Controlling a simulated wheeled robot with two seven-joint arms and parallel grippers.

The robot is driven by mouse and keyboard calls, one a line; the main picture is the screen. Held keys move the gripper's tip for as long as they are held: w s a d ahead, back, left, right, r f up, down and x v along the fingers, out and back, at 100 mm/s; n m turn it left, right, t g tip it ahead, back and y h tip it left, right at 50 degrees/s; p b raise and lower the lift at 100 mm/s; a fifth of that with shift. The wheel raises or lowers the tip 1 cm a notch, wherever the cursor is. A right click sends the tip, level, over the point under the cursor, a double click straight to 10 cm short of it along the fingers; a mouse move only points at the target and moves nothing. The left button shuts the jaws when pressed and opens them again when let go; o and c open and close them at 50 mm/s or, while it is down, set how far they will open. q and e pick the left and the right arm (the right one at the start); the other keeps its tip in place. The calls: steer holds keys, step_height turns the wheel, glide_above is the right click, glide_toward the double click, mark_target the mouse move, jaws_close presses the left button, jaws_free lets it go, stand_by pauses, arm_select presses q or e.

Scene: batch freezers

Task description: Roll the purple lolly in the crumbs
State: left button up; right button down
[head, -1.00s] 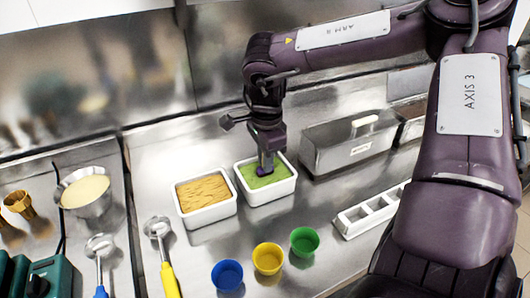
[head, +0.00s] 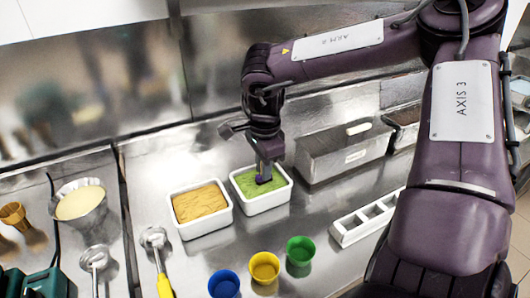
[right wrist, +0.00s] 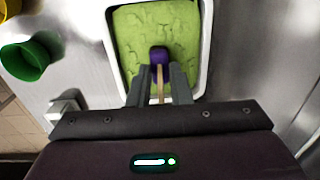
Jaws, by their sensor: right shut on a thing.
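The purple lolly (head: 262,179) is at the green crumbs (head: 269,187) in a white square tub (head: 264,203). In the right wrist view the purple lolly (right wrist: 159,56) has a pale stick and lies over the green crumbs (right wrist: 135,35). I cannot tell how deep it sits in them. My right gripper (head: 265,168) is shut on the lolly's stick, above the tub; its fingers show in the right wrist view (right wrist: 159,85). My left gripper is not in view.
A second white tub (head: 206,222) with tan crumbs stands just left. Blue (head: 224,284), yellow (head: 264,267) and green (head: 300,250) cups stand in front. A lidded steel box (head: 342,150) is behind right, and a white slotted rack (head: 366,217) is at right.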

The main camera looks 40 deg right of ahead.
steer(key=shift+w+a, duration=0.2)
steer(key=shift+a, duration=0.4)
steer(key=shift+w+a, duration=0.15)
steer(key=shift+a, duration=0.45)
steer(key=shift+s+d+p, duration=0.2)
steer(key=shift+s+d, duration=0.05)
steer(key=shift+d, duration=0.55)
steer(key=shift+s+d+p, duration=0.15)
steer(key=shift+s+d, duration=0.05)
steer(key=shift+d, duration=0.55)
steer(key=shift+a, duration=0.15)
steer(key=shift+w+a, duration=0.25)
steer(key=shift+a, duration=0.4)
steer(key=shift+r+p, duration=2.05)
steer(key=shift+r, duration=0.8)
